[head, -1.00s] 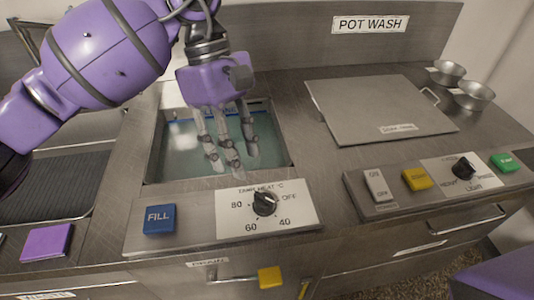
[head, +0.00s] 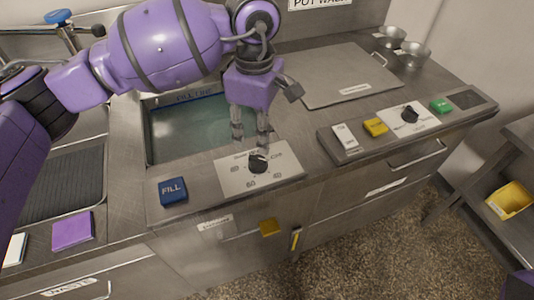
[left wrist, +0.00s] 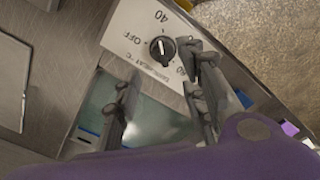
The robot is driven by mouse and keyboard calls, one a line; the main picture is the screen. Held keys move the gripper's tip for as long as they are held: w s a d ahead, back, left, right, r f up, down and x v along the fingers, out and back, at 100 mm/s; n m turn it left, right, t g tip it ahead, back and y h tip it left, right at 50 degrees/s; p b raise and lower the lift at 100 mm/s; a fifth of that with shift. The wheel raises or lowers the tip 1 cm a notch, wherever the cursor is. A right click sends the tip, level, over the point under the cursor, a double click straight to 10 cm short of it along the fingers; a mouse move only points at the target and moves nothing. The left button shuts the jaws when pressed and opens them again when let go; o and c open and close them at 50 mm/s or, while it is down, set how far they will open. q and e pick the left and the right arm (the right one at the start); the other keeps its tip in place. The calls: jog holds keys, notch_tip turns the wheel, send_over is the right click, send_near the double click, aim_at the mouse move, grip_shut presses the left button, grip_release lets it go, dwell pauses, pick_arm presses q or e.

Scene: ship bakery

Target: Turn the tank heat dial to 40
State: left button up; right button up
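The tank heat dial (head: 258,163) is a black knob on a white plate (head: 232,180) in front of the water tank. It also shows in the left wrist view (left wrist: 161,49), with OFF and 40 printed around it. The knob's white mark is small there, and I cannot tell its exact setting. My left gripper (head: 250,138) is open and empty, its fingers pointing down just behind the dial. In the left wrist view the two fingers (left wrist: 166,75) are spread, with the dial just beyond their tips. I cannot tell whether a finger touches it. My right gripper is not in view.
The water tank (head: 165,150) lies behind the dial. A blue FILL button (head: 172,190) stands left of the plate. A raised panel (head: 350,143) with a switch, yellow and green buttons and another dial (head: 410,113) is to the right. A lidded basin (head: 340,75) is behind that.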

aim_at(259, 158)
pick_arm(q)
notch_tip(259, 158, down, 7)
jog(key=shift+w+r, duration=0.1)
jog(key=shift+f, duration=0.4)
grip_shut()
jog(key=shift+f+m, duration=0.1)
jog(key=shift+m, duration=0.5)
jog(key=shift+m+b, duration=0.4)
jog(key=shift+b, duration=0.05)
jog(key=shift+m, duration=0.3)
jog(key=shift+c, duration=1.3)
grip_release()
jog(key=shift+d+r, duration=0.1)
jog(key=shift+r, duration=0.1)
jog(key=shift+o, duration=1.3)
jog(key=shift+f, duration=0.1)
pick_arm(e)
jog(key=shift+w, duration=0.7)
